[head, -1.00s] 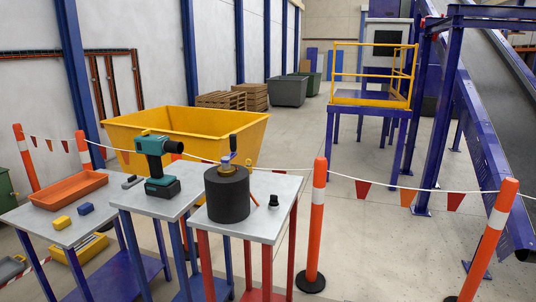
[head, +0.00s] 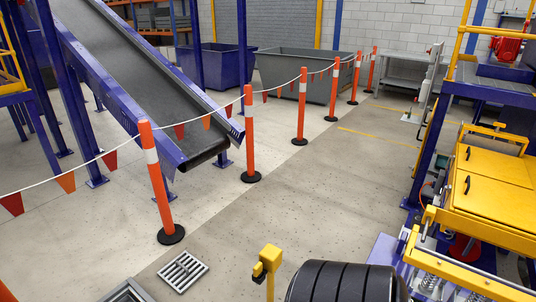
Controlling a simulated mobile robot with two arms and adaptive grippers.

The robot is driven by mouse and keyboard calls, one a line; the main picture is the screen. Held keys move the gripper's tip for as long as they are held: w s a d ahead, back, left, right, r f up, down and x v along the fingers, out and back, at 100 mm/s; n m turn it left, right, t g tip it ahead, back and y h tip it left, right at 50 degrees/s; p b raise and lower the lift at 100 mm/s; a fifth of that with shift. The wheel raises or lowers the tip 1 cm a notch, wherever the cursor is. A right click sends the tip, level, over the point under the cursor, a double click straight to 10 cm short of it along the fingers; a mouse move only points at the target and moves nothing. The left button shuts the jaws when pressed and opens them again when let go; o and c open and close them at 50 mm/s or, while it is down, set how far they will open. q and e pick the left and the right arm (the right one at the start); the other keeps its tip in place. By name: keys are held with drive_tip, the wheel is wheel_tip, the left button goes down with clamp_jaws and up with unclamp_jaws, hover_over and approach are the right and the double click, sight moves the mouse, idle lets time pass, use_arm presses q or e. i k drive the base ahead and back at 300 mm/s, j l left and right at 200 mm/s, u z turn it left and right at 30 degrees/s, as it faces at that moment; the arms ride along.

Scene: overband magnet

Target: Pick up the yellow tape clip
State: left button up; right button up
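The yellow tape clip cannot be made out in the current head view. Neither of my grippers is in view. The tables with the small blocks seen a second ago are out of the picture.
A flagged rope runs along orange bollards (head: 157,185) past an inclined conveyor (head: 130,70). Grey (head: 300,75) and blue bins stand behind. Yellow machinery (head: 490,185) fills the right. A black ribbed roller (head: 340,284) and yellow post (head: 268,262) are at the bottom. The middle floor is clear.

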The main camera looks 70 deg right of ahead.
sight(258, 268)
drive_tip(key=z, duration=2)
